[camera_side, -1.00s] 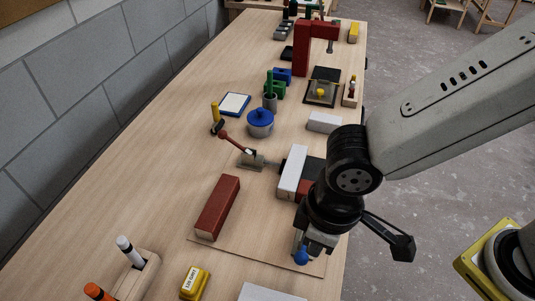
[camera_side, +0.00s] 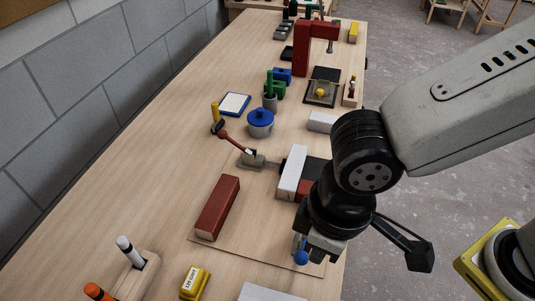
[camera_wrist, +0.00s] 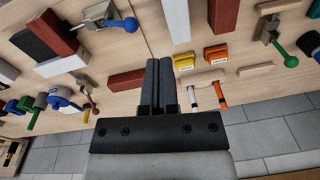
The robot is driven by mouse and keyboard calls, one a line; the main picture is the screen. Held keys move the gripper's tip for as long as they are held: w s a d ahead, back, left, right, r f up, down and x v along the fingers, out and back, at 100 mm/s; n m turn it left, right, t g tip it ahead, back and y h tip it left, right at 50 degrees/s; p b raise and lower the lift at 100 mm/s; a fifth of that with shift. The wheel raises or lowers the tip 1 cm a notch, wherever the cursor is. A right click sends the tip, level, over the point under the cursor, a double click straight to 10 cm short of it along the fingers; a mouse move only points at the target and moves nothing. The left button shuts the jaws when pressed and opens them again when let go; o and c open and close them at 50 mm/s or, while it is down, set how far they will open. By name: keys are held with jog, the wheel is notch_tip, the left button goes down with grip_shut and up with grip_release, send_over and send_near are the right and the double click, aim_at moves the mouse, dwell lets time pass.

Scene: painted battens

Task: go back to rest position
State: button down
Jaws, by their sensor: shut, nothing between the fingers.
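My gripper (camera_side: 325,250) hangs over the right edge of the workbench in the side view, close to a blue-knobbed clamp (camera_side: 301,257). In the wrist view its two dark fingers (camera_wrist: 158,78) lie together, shut with nothing between them. A red batten (camera_side: 217,207) lies on a thin board left of the gripper; it also shows in the wrist view (camera_wrist: 126,80). A white batten (camera_side: 292,172) lies beside a dark block (camera_side: 314,172), partly hidden behind my wrist. The white batten also shows in the wrist view (camera_wrist: 36,45).
A red-handled toggle clamp (camera_side: 250,158) stands left of the white batten. A marker holder (camera_side: 136,277) and a yellow box (camera_side: 195,283) are near the front. A blue-lidded pot (camera_side: 260,123) and a red post (camera_side: 302,48) stand farther back. The bench's left side is mostly clear.

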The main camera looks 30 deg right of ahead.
jog(key=w+d+f+m+t, duration=0.1)
jog(key=w+d+f+m, duration=0.25)
jog(key=w+d, duration=0.75)
jog(key=d+f+m, duration=0.1)
jog(key=d+m, duration=0.1)
jog(key=d, duration=0.7)
jog(key=s+d+f+m+t+h, duration=0.1)
jog(key=d+f+m, duration=0.1)
jog(key=d, duration=0.8)
jog(key=shift+d+f, duration=0.2)
